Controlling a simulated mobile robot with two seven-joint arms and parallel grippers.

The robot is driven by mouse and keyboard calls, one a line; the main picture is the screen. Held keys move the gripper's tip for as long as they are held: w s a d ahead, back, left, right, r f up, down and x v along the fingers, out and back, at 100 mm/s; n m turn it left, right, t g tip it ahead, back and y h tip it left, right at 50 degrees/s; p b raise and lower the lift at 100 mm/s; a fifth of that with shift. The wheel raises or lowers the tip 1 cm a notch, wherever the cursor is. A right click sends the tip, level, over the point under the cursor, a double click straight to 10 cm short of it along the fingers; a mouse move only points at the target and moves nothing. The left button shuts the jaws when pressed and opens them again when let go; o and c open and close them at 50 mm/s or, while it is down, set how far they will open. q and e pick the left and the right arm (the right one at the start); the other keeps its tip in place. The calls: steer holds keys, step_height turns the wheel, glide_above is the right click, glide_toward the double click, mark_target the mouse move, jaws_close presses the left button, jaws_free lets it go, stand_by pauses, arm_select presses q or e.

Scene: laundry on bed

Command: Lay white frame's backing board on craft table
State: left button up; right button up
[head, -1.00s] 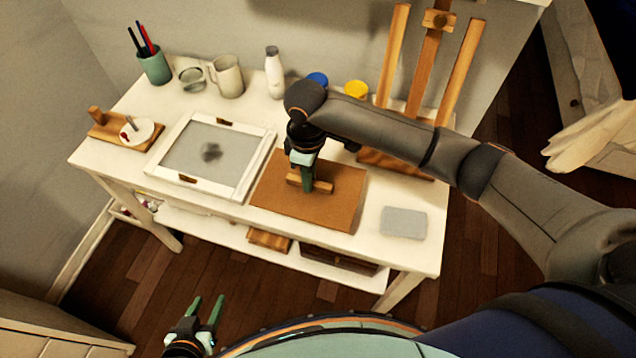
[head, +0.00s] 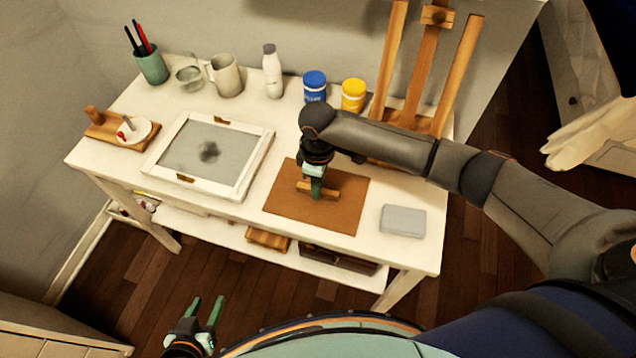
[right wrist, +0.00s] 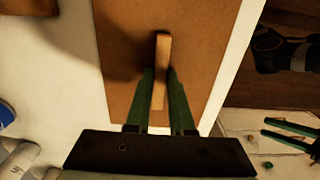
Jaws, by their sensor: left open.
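The brown backing board (head: 340,212) lies flat on the white craft table (head: 400,252), right of the white frame (head: 236,190). A wooden strut (head: 331,194) stands out from the board's upper face. My right gripper (head: 317,190) is over the board with its green fingers on either side of the strut. In the right wrist view, the strut (right wrist: 162,50) runs between my fingertips (right wrist: 160,72), which look closed on it. My left gripper (head: 207,308) is open and empty, low in front of the table.
A grey block (head: 403,220) is close to the board's right. Blue (head: 314,86) and yellow (head: 353,94) jars and an easel (head: 424,60) stand behind. A mug (head: 224,75), white bottle (head: 272,72) and pen cup (head: 151,65) are at the back left.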

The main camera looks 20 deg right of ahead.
steer(key=o, duration=0.4)
steer(key=shift+r, duration=0.1)
step_height(320, 180, up, 12)
steer(key=p, duration=0.1)
stand_by(0.4)
steer(key=shift+r, duration=0.1)
